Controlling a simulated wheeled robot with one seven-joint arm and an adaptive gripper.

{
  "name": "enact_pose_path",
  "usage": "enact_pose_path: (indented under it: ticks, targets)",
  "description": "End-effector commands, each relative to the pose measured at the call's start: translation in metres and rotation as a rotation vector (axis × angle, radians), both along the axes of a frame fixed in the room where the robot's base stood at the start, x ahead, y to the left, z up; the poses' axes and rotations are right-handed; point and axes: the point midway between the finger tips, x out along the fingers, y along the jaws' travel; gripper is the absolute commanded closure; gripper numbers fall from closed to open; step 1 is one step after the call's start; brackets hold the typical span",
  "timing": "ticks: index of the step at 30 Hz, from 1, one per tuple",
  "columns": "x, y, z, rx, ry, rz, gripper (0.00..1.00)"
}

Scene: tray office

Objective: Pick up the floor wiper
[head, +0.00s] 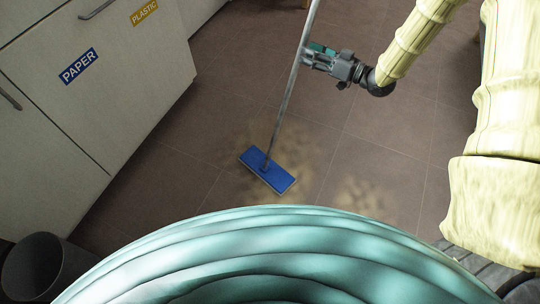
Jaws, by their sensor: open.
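The floor wiper has a flat blue head (267,171) lying on the brown tiled floor. Its long grey handle (287,100) rises from the head, leaning slightly right, and runs out of the top of the head view. My gripper (309,57) is open and comes in from the right at the upper part of the handle. The handle passes at its fingertips; I cannot tell if it lies between the fingers or touches them. The handle's top end is out of view.
Brownish dirt patches (355,194) mark the floor around and right of the wiper head. Pale cabinets labelled PAPER (79,66) and PLASTIC (144,13) stand at the left. A dark bin (34,266) is at the lower left. Floor around the wiper is otherwise clear.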

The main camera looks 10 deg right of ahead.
Motion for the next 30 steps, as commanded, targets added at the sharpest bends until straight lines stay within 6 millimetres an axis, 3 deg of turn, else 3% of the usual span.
enact_pose_path:
  ticks: [4,9,17,24,30]
  targets:
    - [0.012,0.014,-0.012,-0.001,-0.002,0.002,0.56]
    - [0.025,0.028,-0.01,-0.002,-0.001,0.001,0.56]
    - [0.028,0.03,-0.008,0.0,0.0,0.0,0.56]
    - [0.028,0.03,-0.008,0.0,0.0,0.0,0.99]
    - [0.028,0.03,-0.006,0.002,-0.002,0.0,1.0]
